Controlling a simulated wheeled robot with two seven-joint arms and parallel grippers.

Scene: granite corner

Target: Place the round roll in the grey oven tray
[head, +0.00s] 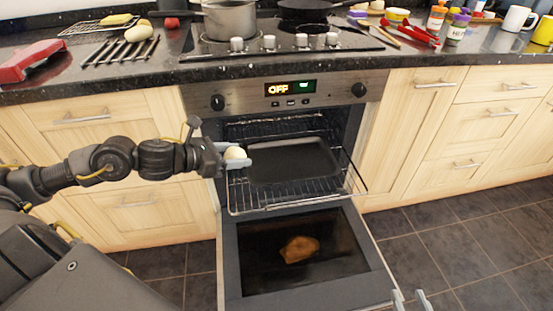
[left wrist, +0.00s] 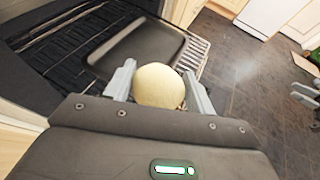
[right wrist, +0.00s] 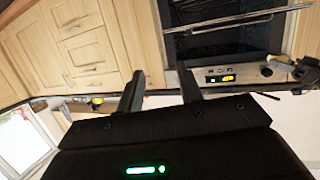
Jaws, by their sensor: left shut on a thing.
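The round roll (head: 235,153) is pale and ball-shaped. It sits between the fingers of my left gripper (head: 236,160), which is shut on it at the left side of the oven opening. In the left wrist view the roll (left wrist: 159,86) fills the space between both fingers. The grey oven tray (head: 293,161) lies on the pulled-out wire rack, to the right of the roll; it also shows beyond the roll in the left wrist view (left wrist: 136,52). The tray looks empty. My right gripper (head: 411,300) is at the bottom right, open and empty.
The oven door (head: 229,262) is folded down, with a brown lump (head: 299,249) showing on its glass. The wire rack (head: 300,196) sticks out around the tray. The counter above holds a pot (head: 230,19), a cooling rack (head: 120,50) and several small items.

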